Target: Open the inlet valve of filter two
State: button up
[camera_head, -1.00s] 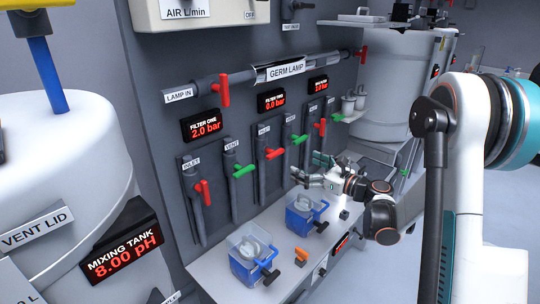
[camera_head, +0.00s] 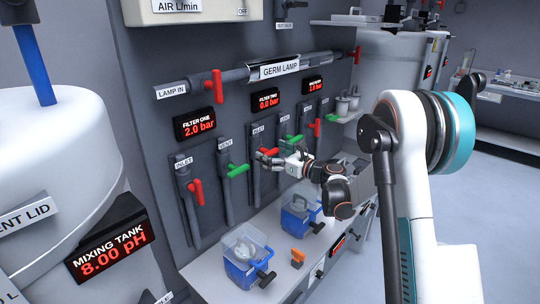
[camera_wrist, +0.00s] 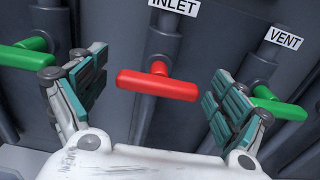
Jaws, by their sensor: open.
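The filter two display (camera_head: 266,101) reads 0.0 bar. Below it is the filter two inlet valve, mostly hidden behind my gripper (camera_head: 267,160) in the head view. In the wrist view its red handle (camera_wrist: 158,84) lies crosswise to its pipe, under the INLET label (camera_wrist: 172,6). My gripper (camera_wrist: 160,66) is open, with one finger on each side of the red handle. The handle appears between the fingers, and I see no contact.
Green vent handles flank the inlet, at left (camera_wrist: 25,55) and right (camera_wrist: 280,102) in the wrist view, close to my fingers. Filter one's red inlet handle (camera_head: 196,191) is farther left. Two blue-based containers (camera_head: 245,262) stand on the bench below.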

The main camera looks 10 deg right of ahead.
jog(key=shift+w+a, duration=0.2)
jog(key=shift+w, duration=0.15)
jog(key=shift+c, duration=0.6)
jog(key=c, duration=1)
jog(key=shift+o, duration=0.2)
